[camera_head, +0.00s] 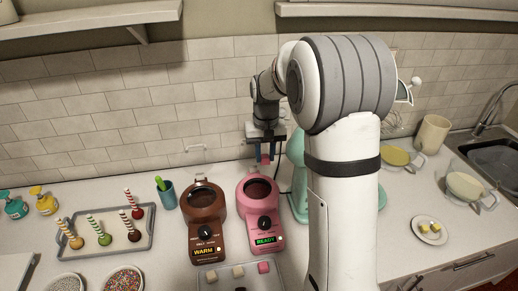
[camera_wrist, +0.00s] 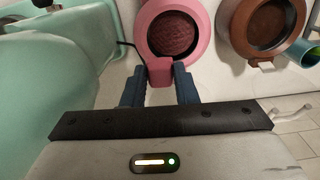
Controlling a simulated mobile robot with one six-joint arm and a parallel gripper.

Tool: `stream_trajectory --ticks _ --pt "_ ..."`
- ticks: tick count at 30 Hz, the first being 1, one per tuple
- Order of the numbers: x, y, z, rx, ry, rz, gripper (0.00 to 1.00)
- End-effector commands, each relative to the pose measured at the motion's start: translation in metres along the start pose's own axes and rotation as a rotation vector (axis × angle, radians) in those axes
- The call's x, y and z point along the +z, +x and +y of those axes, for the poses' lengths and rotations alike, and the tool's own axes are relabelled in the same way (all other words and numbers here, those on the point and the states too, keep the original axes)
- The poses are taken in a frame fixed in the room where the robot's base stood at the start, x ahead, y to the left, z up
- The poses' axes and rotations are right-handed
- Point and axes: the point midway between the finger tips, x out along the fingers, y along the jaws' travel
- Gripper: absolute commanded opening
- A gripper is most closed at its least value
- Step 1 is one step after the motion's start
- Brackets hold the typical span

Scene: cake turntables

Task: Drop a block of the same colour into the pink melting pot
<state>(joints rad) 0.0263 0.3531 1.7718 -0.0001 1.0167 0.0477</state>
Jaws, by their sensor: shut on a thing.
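The pink melting pot (camera_head: 259,207) stands on the counter with a dark round well and a display reading READY. It also shows at the top of the wrist view (camera_wrist: 144,32). My gripper (camera_head: 265,157) is above the back of the pot, pointing down. In the wrist view, my gripper (camera_wrist: 160,80) is shut on a pink block (camera_wrist: 160,72), held between its two blue fingers. The block appears near the edge of the well in that view; its height above the pot is hard to tell. Another pink block (camera_head: 263,267) lies in the tray (camera_head: 209,277) in front.
A brown melting pot (camera_head: 204,218) reading WARM stands just left. A mint green appliance (camera_head: 297,172) stands close on the right, partly behind my arm. A teal cup (camera_head: 168,196) and a tray of cake pops (camera_head: 146,241) are farther left.

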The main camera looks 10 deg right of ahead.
Motion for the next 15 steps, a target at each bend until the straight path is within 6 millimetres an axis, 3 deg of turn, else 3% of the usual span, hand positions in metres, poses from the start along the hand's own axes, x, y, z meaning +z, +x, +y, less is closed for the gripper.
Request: stream_trajectory --ticks 15 --pt "0.001 0.054 -0.013 0.0 -0.027 -0.001 0.05"
